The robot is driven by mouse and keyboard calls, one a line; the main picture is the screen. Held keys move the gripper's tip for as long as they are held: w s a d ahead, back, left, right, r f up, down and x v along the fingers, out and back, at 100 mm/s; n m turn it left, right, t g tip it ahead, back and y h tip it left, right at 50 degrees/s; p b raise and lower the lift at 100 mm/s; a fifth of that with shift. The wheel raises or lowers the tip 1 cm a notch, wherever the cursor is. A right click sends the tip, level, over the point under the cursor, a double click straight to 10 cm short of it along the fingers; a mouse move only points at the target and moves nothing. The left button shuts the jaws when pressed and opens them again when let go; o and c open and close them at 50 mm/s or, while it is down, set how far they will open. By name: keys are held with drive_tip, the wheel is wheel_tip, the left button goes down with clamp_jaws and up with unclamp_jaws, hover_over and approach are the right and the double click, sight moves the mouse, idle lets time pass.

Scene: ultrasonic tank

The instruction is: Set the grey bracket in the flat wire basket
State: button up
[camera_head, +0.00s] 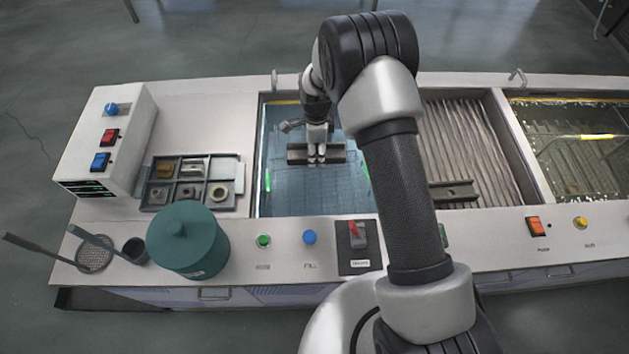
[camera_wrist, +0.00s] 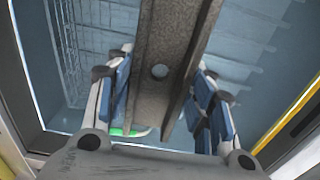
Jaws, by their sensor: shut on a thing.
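The grey bracket (camera_head: 336,153) is a long channel-shaped bar held crosswise over the blue, water-filled left tank. In the wrist view the bracket (camera_wrist: 160,45) runs up between the blue finger pads, with a round hole in its face. My gripper (camera_head: 316,158) is shut on the bracket's middle; its fingers also show in the wrist view (camera_wrist: 168,98). A flat wire basket (camera_head: 325,197) appears faintly as a grid under the bracket in this tank. Its wire mesh shows at the left of the wrist view (camera_wrist: 68,50). Their exact gap is unclear.
A similar dark bar (camera_head: 455,193) lies in the ridged middle tank (camera_head: 470,135). A yellowish tank (camera_head: 570,130) is at right. A parts tray (camera_head: 147,196), a green lidded pot (camera_head: 188,240) and a switch box (camera_head: 120,130) stand left. My arm hides part of the deck.

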sight(316, 181)
wheel_tip(316, 181, down, 14)
drive_tip(key=b, duration=0.3)
drive_tip(key=shift+f, duration=0.25)
drive_tip(key=shift+f, duration=0.2)
drive_tip(key=o, duration=1.4)
drive_tip(key=shift+o, duration=0.2)
